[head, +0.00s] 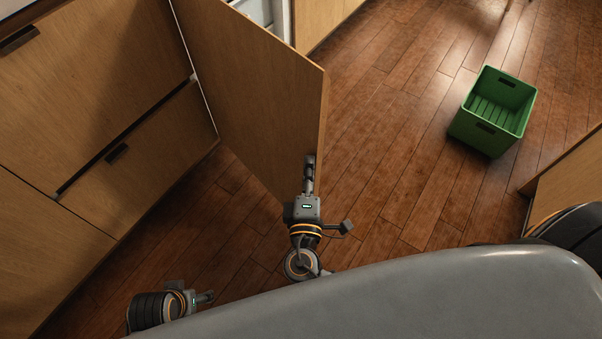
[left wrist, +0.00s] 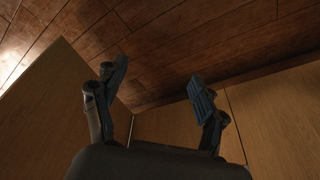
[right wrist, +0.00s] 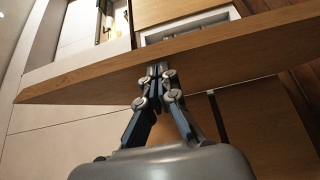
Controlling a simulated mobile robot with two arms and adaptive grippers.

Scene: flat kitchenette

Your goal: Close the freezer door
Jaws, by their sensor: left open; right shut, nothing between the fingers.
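The freezer door (head: 250,85) is a wood-fronted panel standing wide open in the head view. White freezer interior (head: 262,12) shows behind its top edge. My right gripper (head: 309,172) is shut and empty at the door's free edge. In the right wrist view the door (right wrist: 235,50) spans the picture, with the shut fingertips (right wrist: 157,72) close against it; whether they touch is unclear. My left gripper (head: 205,298) is low at the left in the head view, mostly hidden by its arm. In the left wrist view it (left wrist: 160,85) is open and empty, facing wood panels and floor.
Wooden cabinet drawers (head: 95,110) with dark handles fill the left side. A green crate (head: 495,108) stands on the floor at the right, by another wooden cabinet edge (head: 565,170). The wooden floor (head: 400,130) between door and crate is clear.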

